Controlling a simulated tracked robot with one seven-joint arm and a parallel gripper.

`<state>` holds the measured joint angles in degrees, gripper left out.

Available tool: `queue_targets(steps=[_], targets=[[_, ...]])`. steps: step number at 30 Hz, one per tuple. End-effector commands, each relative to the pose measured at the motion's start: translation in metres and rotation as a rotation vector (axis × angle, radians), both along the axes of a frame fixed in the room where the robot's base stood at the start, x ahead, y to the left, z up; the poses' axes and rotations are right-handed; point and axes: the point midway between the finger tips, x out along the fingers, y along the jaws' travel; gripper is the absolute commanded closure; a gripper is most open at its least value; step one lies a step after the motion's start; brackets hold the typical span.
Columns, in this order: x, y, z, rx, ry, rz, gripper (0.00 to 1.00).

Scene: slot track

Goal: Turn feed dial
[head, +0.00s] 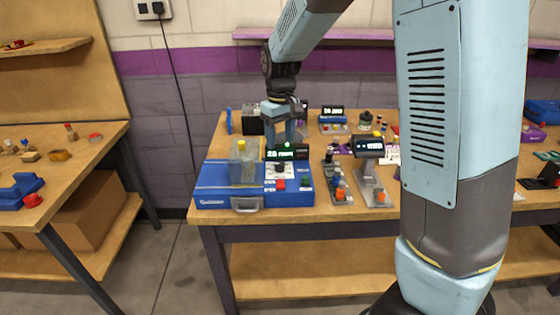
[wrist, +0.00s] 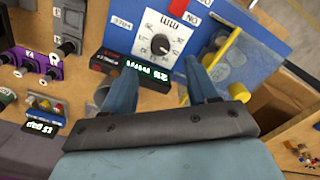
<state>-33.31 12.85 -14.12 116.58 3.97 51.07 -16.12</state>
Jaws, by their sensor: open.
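The feed dial (wrist: 159,44) is a black knob on a white, scale-marked plate, set in the blue machine's panel (wrist: 130,18). In the head view the dial (head: 280,168) sits on the right part of the blue machine (head: 225,199), below a display with green text (head: 287,153). My gripper (wrist: 162,80) is open, its two fingers apart, with the display (wrist: 145,69) visible between them. The knob lies beyond the fingertips, and nothing is between the fingers. In the head view my gripper (head: 285,132) points down behind the display, partly hidden.
A yellow knob (wrist: 238,92) is close to the right finger. Other devices (head: 370,184) stand to the right on the wooden bench (head: 350,213).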

Motion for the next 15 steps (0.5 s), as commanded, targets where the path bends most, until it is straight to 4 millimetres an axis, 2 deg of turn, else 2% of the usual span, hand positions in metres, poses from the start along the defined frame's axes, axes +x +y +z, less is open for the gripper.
queue_targets(steps=[9, 15], targets=[[0.0, 0.0, -0.056, 0.0, 0.002, -0.001, 0.42], [0.0, 0.0, -0.078, 0.0, 0.0, -0.001, 0.42]])
